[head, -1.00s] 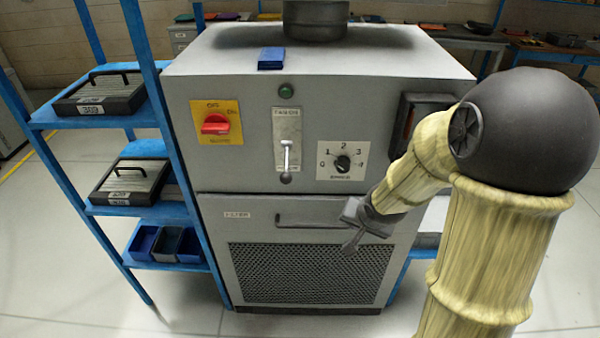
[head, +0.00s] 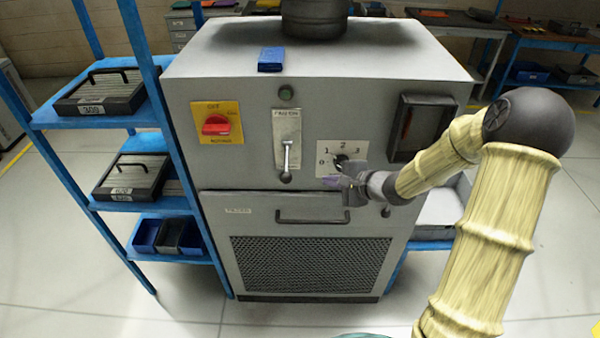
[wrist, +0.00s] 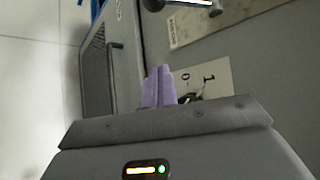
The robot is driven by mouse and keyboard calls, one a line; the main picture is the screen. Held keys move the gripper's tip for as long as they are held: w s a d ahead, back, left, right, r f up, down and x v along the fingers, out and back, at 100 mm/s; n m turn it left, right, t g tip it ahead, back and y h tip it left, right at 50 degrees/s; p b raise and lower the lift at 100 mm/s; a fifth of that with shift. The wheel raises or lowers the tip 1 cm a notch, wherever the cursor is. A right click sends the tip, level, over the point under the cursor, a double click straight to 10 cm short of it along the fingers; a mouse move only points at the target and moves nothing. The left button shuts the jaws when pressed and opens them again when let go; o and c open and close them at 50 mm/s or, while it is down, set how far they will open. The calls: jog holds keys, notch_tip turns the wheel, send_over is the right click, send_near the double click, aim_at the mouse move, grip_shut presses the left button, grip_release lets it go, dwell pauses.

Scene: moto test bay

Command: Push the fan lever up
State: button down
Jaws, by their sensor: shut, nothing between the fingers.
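The fan lever (head: 286,160) is a silver rod with a dark ball knob on a pale upright plate (head: 279,128) on the grey cabinet's front. Its knob hangs at the plate's lower end. In the wrist view the lever (wrist: 193,3) shows at the top edge, partly cut off, beyond my fingertips. My gripper (head: 334,182) is a little right of the knob and at about its height, in front of the rotary dial. In the wrist view its pale purple fingers (wrist: 158,88) are shut together and empty. They appear apart from the lever.
The numbered dial (head: 342,160) is partly hidden by my gripper. A red rotary switch (head: 216,124) is on the left, with a drawer handle (head: 312,217) below. A dark framed box (head: 421,127) is on the right. A blue shelf rack (head: 110,204) stands at left.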

aim_at(287, 162)
jog(key=shift+a+r+y, duration=0.15)
jog(key=shift+r+y, duration=0.1)
jog(key=shift+y, duration=0.05)
jog(key=shift+w, duration=0.1)
jog(key=x, duration=1)
jog(key=s+a+r, duration=0.1)
jog(key=s+a+r+p, duration=0.1)
jog(key=shift+s, duration=0.35)
jog(key=shift+r+p, duration=0.1)
jog(key=shift+p, duration=0.25)
jog(key=shift+m, duration=0.3)
jog(key=shift+s+r+p, duration=0.2)
jog(key=shift+r+p, duration=0.05)
jog(key=shift+p, duration=0.55)
